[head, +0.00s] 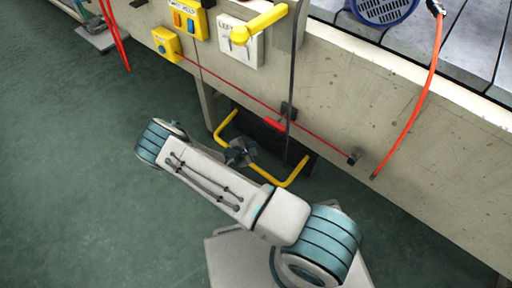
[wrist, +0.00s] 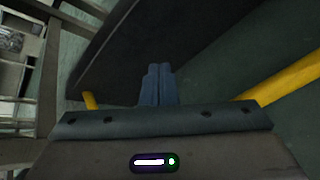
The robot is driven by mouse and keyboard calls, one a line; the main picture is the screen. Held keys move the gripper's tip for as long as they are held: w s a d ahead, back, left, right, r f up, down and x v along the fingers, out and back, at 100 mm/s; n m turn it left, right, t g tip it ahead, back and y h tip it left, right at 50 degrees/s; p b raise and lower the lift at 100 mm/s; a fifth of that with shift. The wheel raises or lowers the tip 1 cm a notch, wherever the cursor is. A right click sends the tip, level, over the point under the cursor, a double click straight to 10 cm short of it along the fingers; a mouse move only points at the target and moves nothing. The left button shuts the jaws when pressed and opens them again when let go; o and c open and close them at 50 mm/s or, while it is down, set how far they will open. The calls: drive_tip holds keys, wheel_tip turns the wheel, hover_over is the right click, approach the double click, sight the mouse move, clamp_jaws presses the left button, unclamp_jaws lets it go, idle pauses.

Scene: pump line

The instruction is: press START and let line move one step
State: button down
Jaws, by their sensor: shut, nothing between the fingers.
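No label reading START can be made out. My gripper (head: 240,153) is low, below and right of these boxes, near a dark plate (head: 299,152) with a yellow tubular guard (head: 229,121) under the bench. In the wrist view the gripper fingers (wrist: 158,70) are together, with nothing between them. The dark plate (wrist: 150,35) lies ahead of them; whether they touch cannot be told.
A white panel (head: 252,52) carries a yellow lever (head: 262,21). A red cord (head: 232,87) runs along the bench front (head: 430,125), and an orange hose (head: 418,103) hangs at right. A blue round basket (head: 384,8) is on top. Green floor (head: 70,170) is free at left.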

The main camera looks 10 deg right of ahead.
drive_tip(key=shift+f, duration=0.1)
drive_tip(key=shift+d+f, duration=0.1)
drive_tip(key=shift+f, duration=0.2)
drive_tip(key=shift+w+d+f+b, duration=0.2)
drive_tip(key=shift+f+b, duration=0.35)
drive_tip(key=shift+f, duration=0.35)
drive_tip(key=shift+w+d+f+b, duration=0.15)
drive_tip(key=shift+f+b, duration=0.4)
drive_tip(key=shift+f, duration=0.35)
idle(1.5)
drive_tip(key=shift+r, duration=0.15)
idle(0.5)
drive_tip(key=shift+s+a+r+p, duration=0.15)
drive_tip(key=shift+r+p, duration=0.55)
drive_tip(key=shift+s+a+r+p, duration=0.1)
drive_tip(key=shift+a+r+p, duration=0.05)
drive_tip(key=shift+r+p, duration=0.6)
drive_tip(key=shift+s+a+r+p, duration=0.15)
drive_tip(key=shift+r+p, duration=0.5)
drive_tip(key=shift+p, duration=0.05)
drive_tip(key=shift+r, duration=0.1)
drive_tip(key=r+p, duration=0.3)
drive_tip(key=a+r+p, duration=0.1)
drive_tip(key=shift+s+r, duration=0.35)
drive_tip(key=shift+d+f, duration=0.1)
